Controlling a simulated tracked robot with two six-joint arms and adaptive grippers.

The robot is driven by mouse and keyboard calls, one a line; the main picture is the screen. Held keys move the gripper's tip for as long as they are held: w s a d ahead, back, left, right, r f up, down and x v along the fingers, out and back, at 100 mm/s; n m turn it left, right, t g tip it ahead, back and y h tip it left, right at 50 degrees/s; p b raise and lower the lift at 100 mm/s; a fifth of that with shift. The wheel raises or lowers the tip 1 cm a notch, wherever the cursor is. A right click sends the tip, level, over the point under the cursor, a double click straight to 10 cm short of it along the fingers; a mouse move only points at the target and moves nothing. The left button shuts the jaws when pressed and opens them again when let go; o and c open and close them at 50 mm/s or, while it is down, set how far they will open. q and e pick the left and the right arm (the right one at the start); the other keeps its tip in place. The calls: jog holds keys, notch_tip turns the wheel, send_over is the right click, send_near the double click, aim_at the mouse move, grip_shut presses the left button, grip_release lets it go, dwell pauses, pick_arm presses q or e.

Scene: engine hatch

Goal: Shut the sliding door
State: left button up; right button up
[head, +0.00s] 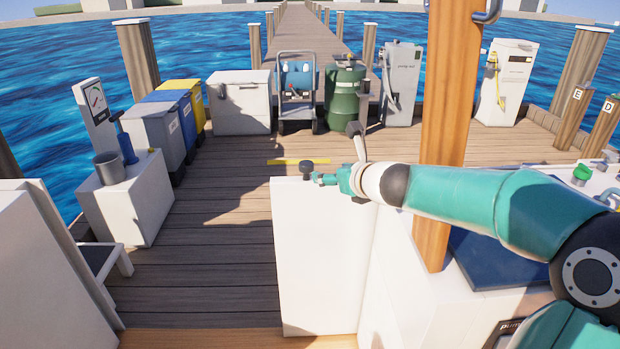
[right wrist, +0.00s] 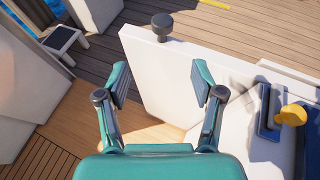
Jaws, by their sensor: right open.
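The sliding door (head: 318,265) is a white upright panel. In the head view it stands right of a wide gap whose left side is a white wall. A dark round knob (head: 306,165) sits on its top edge; it also shows in the right wrist view (right wrist: 162,22), beyond my fingertips. My right gripper (head: 322,179) is at the door's top edge, just right of the knob. In the right wrist view my right gripper (right wrist: 163,85) is open, with the door panel (right wrist: 160,75) showing between its fingers. I cannot tell whether they touch it. My left gripper is out of view.
A wooden post (head: 448,130) rises behind my right arm. A white wall (head: 45,270) and a small step (head: 105,262) are at the left. The gap between wall and door is clear. A yellow strip (head: 297,162) lies on the dock beyond the door.

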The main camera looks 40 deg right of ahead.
aim_at(307, 164)
jog(key=x, duration=1.1)
jog(key=r+x, duration=0.1)
jog(key=x, duration=0.4)
jog(key=shift+w+d, duration=0.35)
jog(key=shift+d, duration=0.05)
jog(key=shift+m, duration=0.3)
